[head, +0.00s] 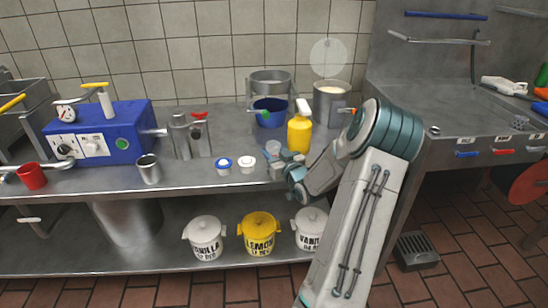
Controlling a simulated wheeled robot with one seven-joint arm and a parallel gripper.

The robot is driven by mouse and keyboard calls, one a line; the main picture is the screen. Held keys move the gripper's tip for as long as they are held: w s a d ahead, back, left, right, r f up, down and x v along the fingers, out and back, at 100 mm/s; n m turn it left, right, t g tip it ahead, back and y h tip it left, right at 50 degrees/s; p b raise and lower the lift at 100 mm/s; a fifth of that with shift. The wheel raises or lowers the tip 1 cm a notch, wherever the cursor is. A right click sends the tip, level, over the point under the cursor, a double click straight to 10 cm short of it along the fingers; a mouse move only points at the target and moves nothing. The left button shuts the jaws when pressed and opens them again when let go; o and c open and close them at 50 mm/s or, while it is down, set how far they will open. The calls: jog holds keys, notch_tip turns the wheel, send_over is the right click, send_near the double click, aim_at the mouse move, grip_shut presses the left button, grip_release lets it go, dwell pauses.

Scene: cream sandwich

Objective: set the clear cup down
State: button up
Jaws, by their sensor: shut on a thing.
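The clear cup (273,147) shows as a small pale, see-through shape over the front part of the steel counter. My gripper (278,157) is at the cup, with its fingers around the cup's lower part, and it is shut on it. The fingers hide part of the cup. I cannot tell whether the cup's base touches the counter (200,178).
A yellow bottle (299,135) stands close behind my gripper. Two small tubs, one blue-lidded (224,164) and one white (247,163), stand to its left. A steel cup (148,168) is farther left. A blue-based pot (270,118) is behind.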

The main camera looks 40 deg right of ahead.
jog(key=shift+f, duration=0.6)
jog(key=shift+f, duration=0.2)
jog(key=o, duration=1)
jog(key=shift+o, duration=0.2)
jog(key=shift+r, duration=0.15)
